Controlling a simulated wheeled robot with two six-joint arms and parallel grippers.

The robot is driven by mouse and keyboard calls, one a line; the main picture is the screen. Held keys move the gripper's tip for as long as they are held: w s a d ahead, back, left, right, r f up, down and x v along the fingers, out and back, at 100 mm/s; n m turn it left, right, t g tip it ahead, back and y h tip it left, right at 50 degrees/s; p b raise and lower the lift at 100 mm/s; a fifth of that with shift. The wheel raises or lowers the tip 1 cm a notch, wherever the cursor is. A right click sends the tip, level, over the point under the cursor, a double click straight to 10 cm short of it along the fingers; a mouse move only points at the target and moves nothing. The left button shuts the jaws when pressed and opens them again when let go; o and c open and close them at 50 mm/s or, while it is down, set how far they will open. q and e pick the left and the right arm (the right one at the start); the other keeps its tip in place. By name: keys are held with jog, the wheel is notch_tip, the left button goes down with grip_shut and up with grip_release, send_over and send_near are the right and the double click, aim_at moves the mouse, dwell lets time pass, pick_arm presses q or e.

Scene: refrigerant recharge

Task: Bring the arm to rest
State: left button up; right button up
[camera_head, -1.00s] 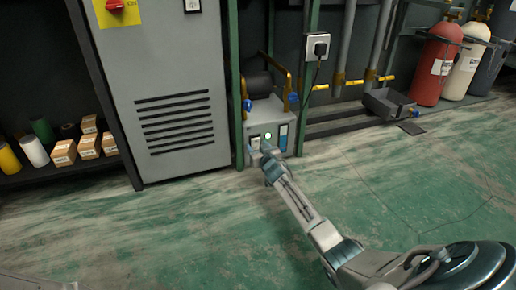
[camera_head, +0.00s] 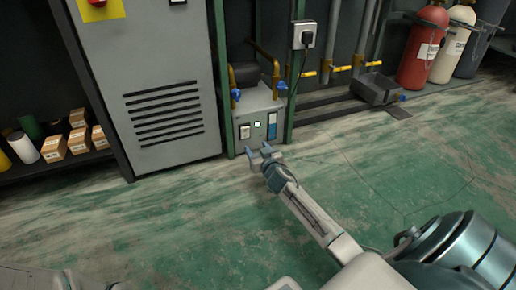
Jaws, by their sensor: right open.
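My right arm comes in from the lower right. Its gripper (camera_head: 259,153) is open and empty, with its two fingers apart. It is just in front of and below the grey recovery unit (camera_head: 258,105) and seems apart from its front face. My left gripper is not in view; only a grey part shows at the lower left edge.
A tall grey cabinet (camera_head: 150,80) with vents stands left of the unit. A low shelf with cardboard boxes (camera_head: 78,140) is further left. Red (camera_head: 422,48) and cream cylinders stand at the back right. A socket with a plug (camera_head: 304,35) hangs above. The green floor (camera_head: 390,170) is clear.

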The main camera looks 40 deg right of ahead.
jog(key=shift+s+a, duration=0.1)
jog(key=shift+s, duration=0.25)
dwell(0.3)
